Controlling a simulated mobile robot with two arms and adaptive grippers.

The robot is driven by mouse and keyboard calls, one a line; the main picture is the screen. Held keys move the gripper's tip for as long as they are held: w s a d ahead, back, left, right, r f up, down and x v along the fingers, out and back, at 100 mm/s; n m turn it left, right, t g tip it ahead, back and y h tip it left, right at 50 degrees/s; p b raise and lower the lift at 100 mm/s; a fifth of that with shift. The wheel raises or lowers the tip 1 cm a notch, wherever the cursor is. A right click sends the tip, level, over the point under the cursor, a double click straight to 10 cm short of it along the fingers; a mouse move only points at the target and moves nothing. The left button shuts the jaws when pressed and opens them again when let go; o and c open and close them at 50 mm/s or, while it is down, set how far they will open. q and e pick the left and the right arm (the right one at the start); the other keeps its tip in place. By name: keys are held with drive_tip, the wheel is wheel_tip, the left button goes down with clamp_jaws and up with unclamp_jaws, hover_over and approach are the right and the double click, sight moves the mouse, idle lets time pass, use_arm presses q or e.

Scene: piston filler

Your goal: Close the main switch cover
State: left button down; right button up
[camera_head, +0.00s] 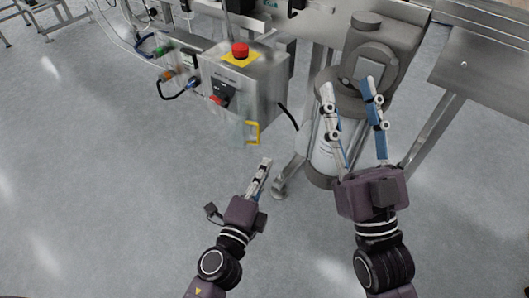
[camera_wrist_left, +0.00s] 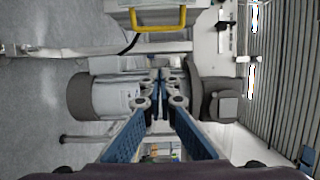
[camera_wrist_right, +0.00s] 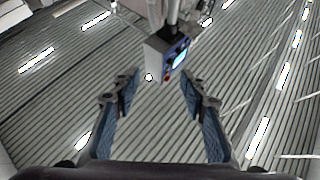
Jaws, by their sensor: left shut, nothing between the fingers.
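The grey control box (camera_head: 245,85) carries a red emergency-stop button (camera_head: 240,50) on a yellow plate. The red main switch (camera_head: 218,98) is on its front. A yellow handle (camera_head: 252,132), apparently on a see-through main switch cover, stands out from the box at its lower front. The cover's clear outline is faint, but it looks swung open, away from the switch. The handle also shows at the top of the left wrist view (camera_wrist_left: 158,28). My left gripper (camera_head: 266,164) is shut and empty, below and apart from the handle. My right gripper (camera_head: 349,88) is open and empty.
A steel motor and round housing (camera_head: 375,60) stand behind my right gripper. Cables and plugs (camera_head: 178,80) hang at the box's left. A machine leg (camera_head: 290,170) is right of my left gripper. The floor (camera_head: 90,150) to the left is clear.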

sight(258, 142)
use_arm(q)
drive_tip(key=w+a+p, duration=0.1)
drive_tip(key=w, duration=0.8)
use_arm(e)
drive_tip(key=w+f+g+h, duration=0.1)
drive_tip(key=w+f+g, duration=0.2)
drive_tip(key=f, duration=0.3)
drive_tip(key=shift+w+f+g, duration=0.15)
drive_tip(key=shift+f+g, duration=0.15)
drive_tip(key=shift+g, duration=0.1)
use_arm(q)
drive_tip(key=shift+a+h, duration=0.15)
drive_tip(key=shift+h, duration=0.15)
use_arm(e)
drive_tip(key=shift+f, duration=0.1)
use_arm(q)
drive_tip(key=shift+s+a+m+g+h+p, duration=0.15)
drive_tip(key=shift+a+m+g+h+p, duration=0.15)
drive_tip(key=shift+m+h, duration=0.3)
use_arm(e)
drive_tip(key=shift+w+f+g+h, duration=0.15)
drive_tip(key=shift+f+g+h, duration=0.15)
drive_tip(key=shift+f, duration=0.1)
use_arm(q)
drive_tip(key=shift+h, duration=0.3)
use_arm(e)
drive_tip(key=shift+f, duration=0.2)
